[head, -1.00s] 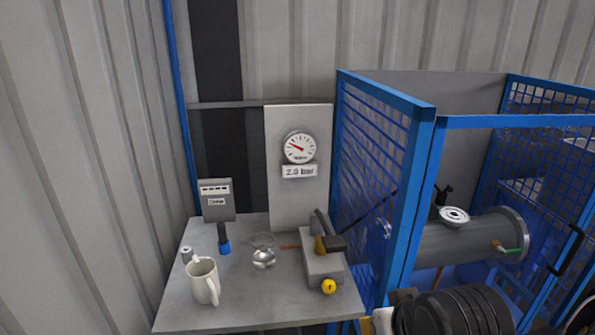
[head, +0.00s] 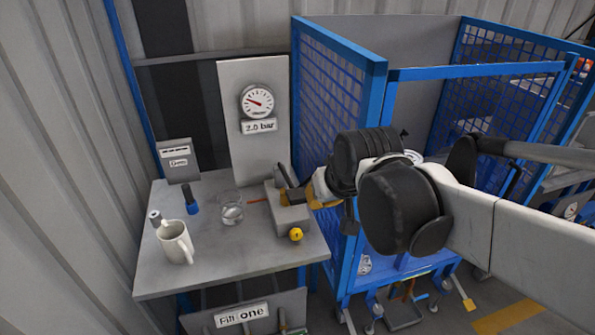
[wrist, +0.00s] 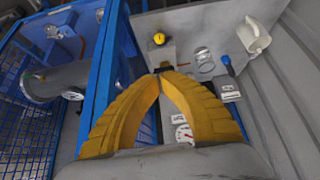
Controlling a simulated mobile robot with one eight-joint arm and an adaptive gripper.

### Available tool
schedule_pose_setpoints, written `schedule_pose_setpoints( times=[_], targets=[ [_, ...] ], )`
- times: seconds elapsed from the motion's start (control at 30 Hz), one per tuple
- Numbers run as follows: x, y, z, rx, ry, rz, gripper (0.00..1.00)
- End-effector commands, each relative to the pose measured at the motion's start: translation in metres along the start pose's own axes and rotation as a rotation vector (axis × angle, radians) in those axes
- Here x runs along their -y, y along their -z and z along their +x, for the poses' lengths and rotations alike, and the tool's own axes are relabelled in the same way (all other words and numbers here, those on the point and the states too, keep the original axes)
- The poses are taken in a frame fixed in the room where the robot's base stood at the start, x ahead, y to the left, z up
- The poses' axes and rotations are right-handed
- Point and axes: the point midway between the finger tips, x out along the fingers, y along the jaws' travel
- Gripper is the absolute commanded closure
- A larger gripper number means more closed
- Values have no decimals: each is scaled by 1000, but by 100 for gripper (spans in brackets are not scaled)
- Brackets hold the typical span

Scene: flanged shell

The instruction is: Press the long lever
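A grey block (head: 287,216) stands at the right side of the small table, with a dark lever (head: 285,176) rising from its top and a yellow ball (head: 296,234) on its front. My gripper (head: 307,203) is beside the block's right, close to the lever; I cannot tell whether it touches. In the wrist view the yellow fingers (wrist: 163,73) meet at their tips, with nothing clear between them. The block (wrist: 160,55) and ball (wrist: 159,39) lie just beyond the tips. The fingers hide part of the block and lever there.
A glass (head: 231,207), a white mug (head: 175,242) and a blue-ended black tool (head: 191,201) stand left on the table (head: 225,265). A gauge (head: 257,102) reading panel says 2.0 bar. A blue mesh cage (head: 372,90) rises close right of the table.

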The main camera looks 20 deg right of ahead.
Motion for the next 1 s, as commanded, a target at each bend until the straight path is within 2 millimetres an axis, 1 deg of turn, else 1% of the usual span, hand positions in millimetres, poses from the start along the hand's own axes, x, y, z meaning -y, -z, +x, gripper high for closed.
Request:
schedule_pose_setpoints(
  times=[0.03,0.1,0.2,0.3,0.4,0.5,0.6,1.0],
  targets=[
    [-1,22,1,3,0,1,100],
    [-2,45,10,8,0,1,100],
    [-4,73,25,13,0,1,100],
    [-6,94,40,18,0,1,100],
    [-8,108,53,21,0,0,100],
    [-9,116,62,23,0,0,100],
    [-9,119,67,24,0,0,100],
    [-9,118,71,24,0,0,100]
  ],
)
